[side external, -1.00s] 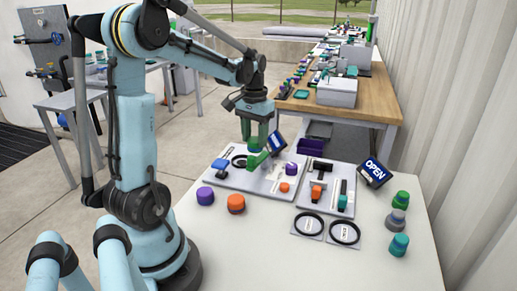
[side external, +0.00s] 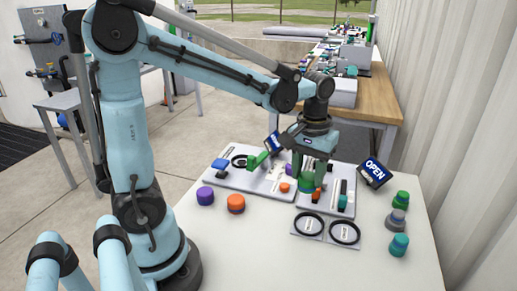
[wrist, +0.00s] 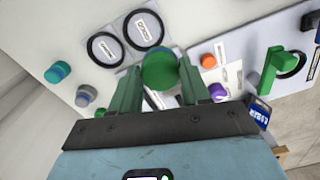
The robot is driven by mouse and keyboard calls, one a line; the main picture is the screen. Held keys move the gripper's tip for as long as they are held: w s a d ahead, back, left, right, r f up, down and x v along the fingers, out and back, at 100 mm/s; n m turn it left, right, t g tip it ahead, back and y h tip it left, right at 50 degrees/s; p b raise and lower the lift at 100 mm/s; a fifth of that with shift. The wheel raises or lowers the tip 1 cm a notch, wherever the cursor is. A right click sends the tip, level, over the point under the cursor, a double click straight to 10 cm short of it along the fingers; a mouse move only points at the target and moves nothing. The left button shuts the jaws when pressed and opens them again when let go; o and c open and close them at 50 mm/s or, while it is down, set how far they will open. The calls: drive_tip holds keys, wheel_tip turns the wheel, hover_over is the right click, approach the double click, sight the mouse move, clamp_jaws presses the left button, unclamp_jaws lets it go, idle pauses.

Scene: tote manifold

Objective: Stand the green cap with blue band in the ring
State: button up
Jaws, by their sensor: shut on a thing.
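My gripper (side external: 307,176) is shut on a green cap (side external: 306,185), whose edge shows a darker bluish band. In the wrist view the cap (wrist: 159,70) sits between the fingertips. The gripper holds it over the right-hand grey panel, behind two black rings. The left ring (side external: 308,224) and right ring (side external: 345,232) lie flat on small labelled plates at the front. Both rings look empty. In the wrist view they are just beyond the cap. A further black ring (side external: 239,161) lies on the left panel.
A purple cap (side external: 205,196) and an orange cap (side external: 236,204) stand at the left. Green (side external: 402,199), grey (side external: 397,220) and teal (side external: 399,245) caps stand at the right, by an OPEN sign (side external: 375,172). The front of the white table (side external: 290,265) is clear.

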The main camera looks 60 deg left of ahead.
drive_tip(key=shift+s+d+f, duration=0.1)
drive_tip(key=shift+d+f, duration=0.45)
drive_tip(key=shift+f, duration=0.9)
drive_tip(key=shift+s+d+f, duration=0.1)
drive_tip(key=shift+d+f, duration=0.4)
drive_tip(key=shift+f, duration=0.9)
drive_tip(key=shift+s+d+f, duration=0.1)
drive_tip(key=shift+d+f, duration=0.45)
drive_tip(key=shift+f, duration=0.9)
drive_tip(key=o, duration=1.1)
